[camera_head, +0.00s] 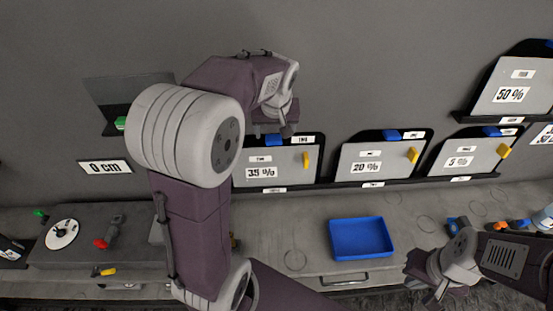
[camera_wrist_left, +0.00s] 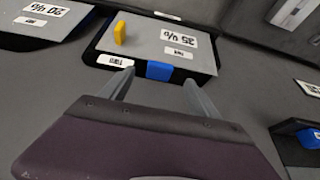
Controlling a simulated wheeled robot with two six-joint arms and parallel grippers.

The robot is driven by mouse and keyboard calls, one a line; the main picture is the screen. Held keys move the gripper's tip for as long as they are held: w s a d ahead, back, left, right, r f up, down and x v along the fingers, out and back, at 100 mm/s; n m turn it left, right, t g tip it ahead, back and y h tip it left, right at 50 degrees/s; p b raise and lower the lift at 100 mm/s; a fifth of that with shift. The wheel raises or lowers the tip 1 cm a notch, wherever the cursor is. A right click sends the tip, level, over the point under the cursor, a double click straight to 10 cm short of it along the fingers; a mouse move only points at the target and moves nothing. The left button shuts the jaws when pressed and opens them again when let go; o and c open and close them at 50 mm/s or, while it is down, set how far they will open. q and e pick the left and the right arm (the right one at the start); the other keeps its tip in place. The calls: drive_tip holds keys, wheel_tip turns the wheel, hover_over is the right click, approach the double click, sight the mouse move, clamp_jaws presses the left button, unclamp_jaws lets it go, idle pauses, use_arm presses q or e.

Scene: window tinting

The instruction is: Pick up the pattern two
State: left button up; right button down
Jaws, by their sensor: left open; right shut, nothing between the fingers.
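A grey pattern sheet (camera_head: 287,177) marked 35 % lies on a black-edged board on the wall, with a yellow tab on it. A white label reading TWO (camera_head: 302,139) and a blue tab (camera_head: 273,140) sit at its top edge. The left wrist view shows the same sheet (camera_wrist_left: 160,45), TWO label (camera_wrist_left: 115,61) and blue tab (camera_wrist_left: 160,70). My left gripper (camera_head: 273,131) is open at this top edge; in the wrist view its fingers (camera_wrist_left: 157,80) are on either side of the blue tab, not closed on it. My right gripper (camera_head: 432,298) is shut and empty at the lower right.
Similar boards marked 20 % (camera_head: 370,168), 5 % (camera_head: 462,162) and 50 % (camera_head: 515,90) stand to the right. A blue tray (camera_head: 360,254) is on the counter below. A 0 CM sign (camera_head: 104,167) is at the left. My left arm covers the middle left.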

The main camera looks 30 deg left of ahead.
sight(274, 140)
use_arm(q)
drive_tip(key=p+x, duration=0.2)
drive_tip(key=x, duration=0.3)
drive_tip(key=shift+w+f, duration=0.2)
drive_tip(key=shift+w, duration=0.1)
drive_tip(key=shift+w+a+f, duration=0.1)
drive_tip(key=shift+a+f, duration=0.1)
drive_tip(key=shift+a, duration=0.25)
drive_tip(key=shift+c, duration=0.9)
drive_tip(key=c, duration=0.5)
drive_tip(key=shift+d+r, duration=0.1)
drive_tip(key=shift+d, duration=0.1)
clamp_jaws()
use_arm(e)
wheel_tip(274, 140, up, 2)
drive_tip(key=shift+a+r, duration=0.1)
